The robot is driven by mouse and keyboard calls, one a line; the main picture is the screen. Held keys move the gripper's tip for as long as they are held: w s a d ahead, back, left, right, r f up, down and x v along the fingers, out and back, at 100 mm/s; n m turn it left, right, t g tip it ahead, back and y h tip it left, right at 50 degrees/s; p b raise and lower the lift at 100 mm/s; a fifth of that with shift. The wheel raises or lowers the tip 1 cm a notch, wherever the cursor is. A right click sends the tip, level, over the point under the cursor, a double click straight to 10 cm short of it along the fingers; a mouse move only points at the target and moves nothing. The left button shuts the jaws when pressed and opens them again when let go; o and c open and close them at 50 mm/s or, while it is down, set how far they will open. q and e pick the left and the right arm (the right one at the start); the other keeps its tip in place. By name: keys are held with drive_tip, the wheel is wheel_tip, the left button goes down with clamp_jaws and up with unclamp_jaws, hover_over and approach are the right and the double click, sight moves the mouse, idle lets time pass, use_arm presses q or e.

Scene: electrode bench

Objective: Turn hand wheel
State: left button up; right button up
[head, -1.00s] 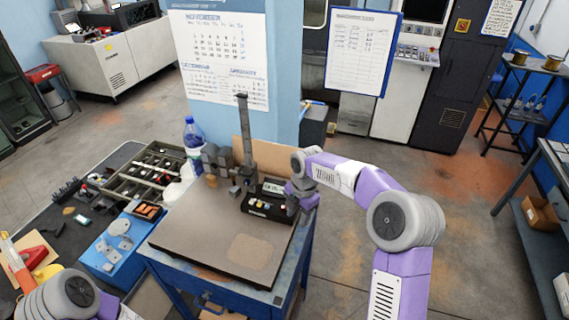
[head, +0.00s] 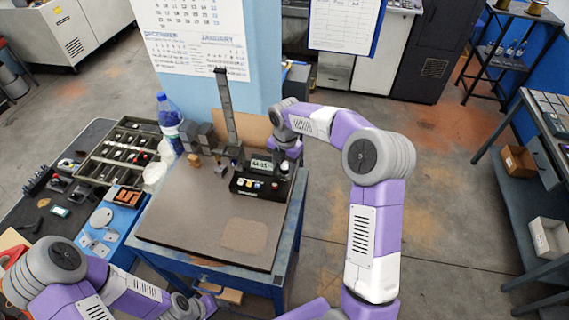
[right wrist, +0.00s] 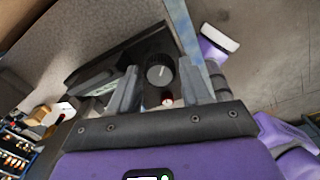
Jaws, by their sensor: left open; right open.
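My left gripper (head: 202,302) is open, low in the head view, away from the wheel.
An upright gauge column (head: 227,115) stands behind the base on a brown-topped blue table (head: 190,225). A blue-capped bottle (head: 169,117), grey blocks and a parts tray (head: 118,150) lie to the left. The front of the table top is clear.

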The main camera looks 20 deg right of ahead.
drive_tip(key=shift+s, duration=0.1)
drive_tip(key=c, duration=0.8)
drive_tip(key=shift+o, duration=0.2)
drive_tip(key=shift+m, duration=0.4)
